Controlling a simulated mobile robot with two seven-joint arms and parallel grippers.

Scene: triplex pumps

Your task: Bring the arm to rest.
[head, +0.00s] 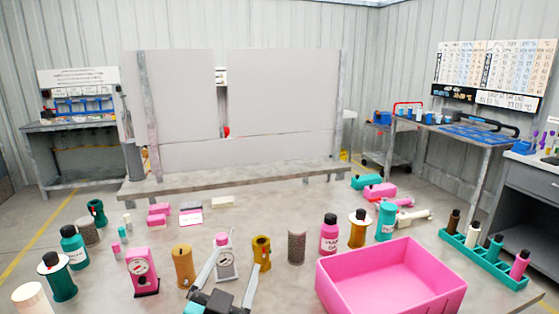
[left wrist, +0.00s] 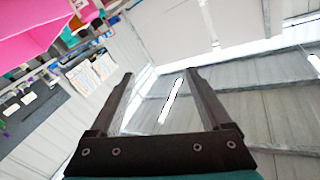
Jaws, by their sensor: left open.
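My left gripper (head: 235,262) reaches in from the bottom edge of the head view, over the front of the table (head: 275,290). Its two fingers are spread apart, with nothing between them. In the left wrist view the open fingers (left wrist: 160,74) point toward the wall and ceiling area, and the gap is empty. A white-and-pink dial device (head: 225,262) shows just behind the fingers; I cannot tell whether they touch it. My right gripper is in neither view.
A pink bin (head: 385,292) stands right of the gripper, with a teal rack (head: 485,262) of bottles farther right. A pink dial device (head: 142,268), a tan cylinder (head: 183,266) and a brass-coloured piece (head: 261,254) stand close by. Several bottles and spools crowd the left side.

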